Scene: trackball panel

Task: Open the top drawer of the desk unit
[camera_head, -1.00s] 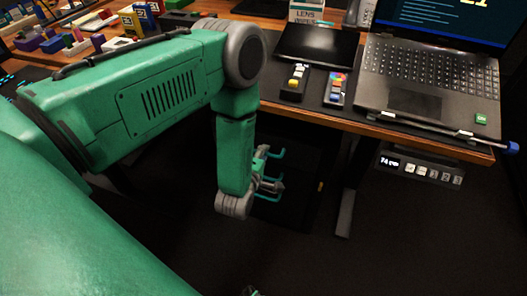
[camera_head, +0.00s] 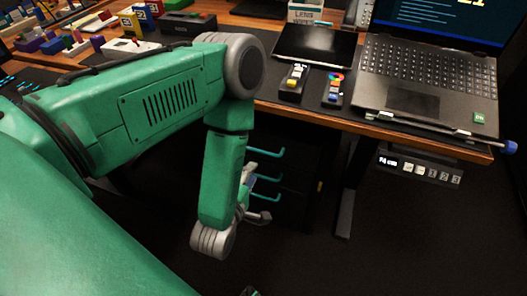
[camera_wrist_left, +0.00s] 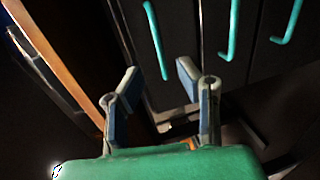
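The black desk unit (camera_head: 295,185) stands in shadow under the desk. Its top drawer handle (camera_head: 268,152) is a teal bar; a lower teal handle (camera_head: 265,198) shows beneath. In the left wrist view the handle nearest the wooden edge (camera_wrist_left: 154,38) appears between my fingers in the picture, beyond their tips. Two more teal handles, a middle one (camera_wrist_left: 233,30) and a far one (camera_wrist_left: 288,36), lie to its right. My left gripper (camera_head: 254,195) is open and empty in front of the unit, also seen in the wrist view (camera_wrist_left: 158,78). A small piece at the head view's bottom edge may be my right gripper (camera_head: 250,291).
The wooden desk edge (camera_head: 420,143) runs above the unit. A laptop (camera_head: 425,85), a dark tablet (camera_head: 313,45) and small control blocks (camera_head: 293,82) stand on the desk. A desk leg (camera_head: 348,205) is right of the unit. Floor right of it looks clear.

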